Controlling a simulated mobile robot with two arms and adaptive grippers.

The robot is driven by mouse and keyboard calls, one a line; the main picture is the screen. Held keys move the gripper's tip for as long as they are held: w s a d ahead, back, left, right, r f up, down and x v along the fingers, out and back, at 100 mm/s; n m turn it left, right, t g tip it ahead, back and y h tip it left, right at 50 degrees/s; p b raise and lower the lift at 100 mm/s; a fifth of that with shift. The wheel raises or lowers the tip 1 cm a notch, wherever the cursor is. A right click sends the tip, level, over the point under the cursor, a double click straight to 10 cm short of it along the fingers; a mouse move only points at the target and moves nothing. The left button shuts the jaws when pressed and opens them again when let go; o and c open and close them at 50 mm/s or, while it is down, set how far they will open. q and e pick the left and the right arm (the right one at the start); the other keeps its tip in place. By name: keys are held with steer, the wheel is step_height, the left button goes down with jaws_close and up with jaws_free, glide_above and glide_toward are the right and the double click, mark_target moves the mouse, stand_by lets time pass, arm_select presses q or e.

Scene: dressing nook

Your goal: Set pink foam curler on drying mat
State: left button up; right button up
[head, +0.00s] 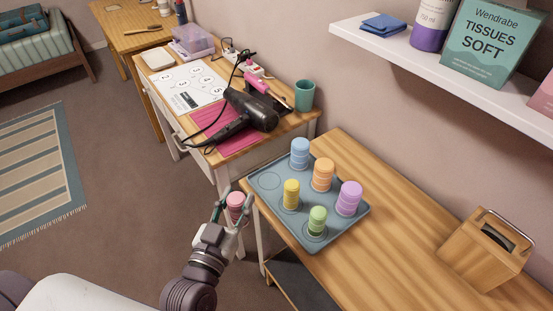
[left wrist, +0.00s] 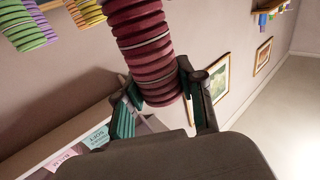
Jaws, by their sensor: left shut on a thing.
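My left gripper (head: 232,212) is shut on the pink foam curler (head: 236,200), which it holds upright off the left edge of the near wooden table. The ridged pink curler (left wrist: 145,42) fills the middle of the left wrist view, between both fingers (left wrist: 160,97). The blue-grey drying mat (head: 264,199) lies on that table to the right of the gripper. Blue (head: 300,153), orange (head: 322,174), yellow (head: 291,194), green (head: 317,220) and purple (head: 348,198) curlers stand on it. An empty ring (head: 270,181) shows at its left corner. My right gripper is not in view.
A wooden tissue-box-like caddy (head: 486,250) stands at the table's right. Behind, another table holds a black hair dryer (head: 246,112) on a pink mat (head: 230,137) and a teal cup (head: 304,95). A white wall shelf (head: 440,72) overhangs the upper right.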

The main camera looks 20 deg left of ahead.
arm_select(q)
steer(key=w+d+r+m+h, duration=0.1)
steer(key=w+m+h, duration=0.1)
steer(key=w, duration=1.7)
steer(key=shift+r+h+b, duration=0.35)
steer(key=shift+r+h, duration=0.05)
steer(key=shift+d, duration=0.1)
step_height(320, 180, down, 10)
steer(key=shift+r+b, duration=0.15)
steer(key=shift+b, duration=0.25)
